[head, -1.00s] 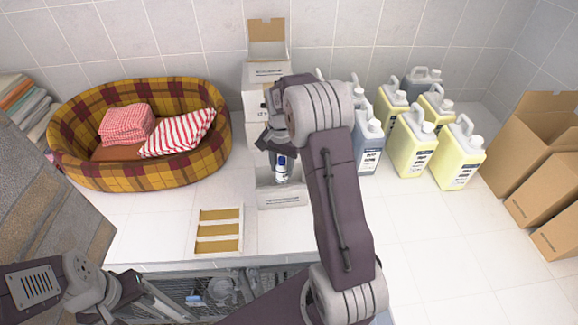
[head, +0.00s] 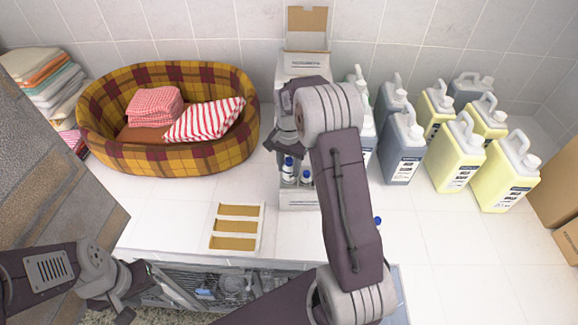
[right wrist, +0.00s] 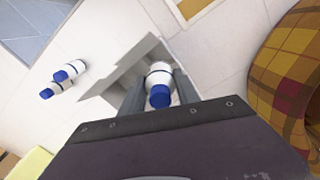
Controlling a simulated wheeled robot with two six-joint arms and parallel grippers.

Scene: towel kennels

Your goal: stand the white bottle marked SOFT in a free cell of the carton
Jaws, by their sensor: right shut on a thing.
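In the right wrist view the right gripper (right wrist: 158,80) is shut on a white bottle with a blue cap (right wrist: 159,76), upright between the fingers. Two blue-capped white bottles show in the carton in the head view, the left one (head: 288,172) under my gripper, the other (head: 306,178) beside it. The SOFT marking is not readable. My left gripper (head: 131,294) is empty, its fingers apart, low at the left.
Two more blue-capped bottles (right wrist: 65,75) stand together on the tiles; my arm mostly hides them in the head view. A low white tray with brown slots (head: 237,226), a plaid pet bed (head: 168,160) and several jugs (head: 458,150) surround the carton.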

